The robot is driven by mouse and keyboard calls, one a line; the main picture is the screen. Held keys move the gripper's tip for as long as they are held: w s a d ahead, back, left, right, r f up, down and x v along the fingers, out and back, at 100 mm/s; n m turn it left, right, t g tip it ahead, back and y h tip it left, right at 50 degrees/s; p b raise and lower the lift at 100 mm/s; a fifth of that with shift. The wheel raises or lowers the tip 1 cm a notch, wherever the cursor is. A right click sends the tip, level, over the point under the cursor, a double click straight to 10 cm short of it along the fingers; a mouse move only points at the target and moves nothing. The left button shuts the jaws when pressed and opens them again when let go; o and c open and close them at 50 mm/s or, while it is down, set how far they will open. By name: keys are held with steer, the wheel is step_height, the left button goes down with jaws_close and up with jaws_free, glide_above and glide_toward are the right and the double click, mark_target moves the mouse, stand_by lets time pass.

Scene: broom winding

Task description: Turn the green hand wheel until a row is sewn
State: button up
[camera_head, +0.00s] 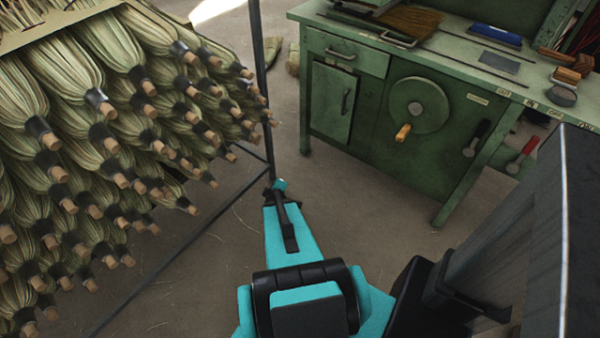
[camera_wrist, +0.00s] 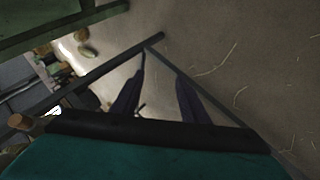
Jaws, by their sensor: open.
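The green hand wheel (camera_head: 419,106) is a round disc on the front of the green bench (camera_head: 346,139), with a wooden crank handle (camera_head: 402,132) at its lower left. The wheel is not recognisable in the wrist view. My gripper (camera_head: 280,187) is well to the lower left of the wheel, apart from it, over the floor. In the wrist view my gripper (camera_wrist: 161,88) shows two dark fingers spread apart with nothing between them. No sewn row can be made out.
A rack of several straw brooms (camera_head: 104,100) fills the left, with a thin dark metal frame (camera_head: 258,60) close to my gripper. Brushes and tools lie on the bench top. Two levers, one black (camera_head: 476,138) and one red (camera_head: 522,155), are right of the wheel. Floor before the bench is clear.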

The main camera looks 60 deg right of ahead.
steer(key=w+a+f+g+y, duration=0.1)
steer(key=a+f+g+y, duration=0.15)
steer(key=a, duration=1.05)
steer(key=a+f+g+y, duration=0.1)
steer(key=a+f+y, duration=0.3)
steer(key=a, duration=1)
steer(key=s+a+r+m+g, duration=0.1)
steer(key=s+a+g, duration=0.7)
steer(key=s+a, duration=0.8)
steer(key=shift+a+r+m, duration=0.4)
steer(key=shift+a+r, duration=0.25)
steer(key=shift+a, duration=0.3)
steer(key=shift+s, duration=0.1)
steer(key=shift+c, duration=1.2)
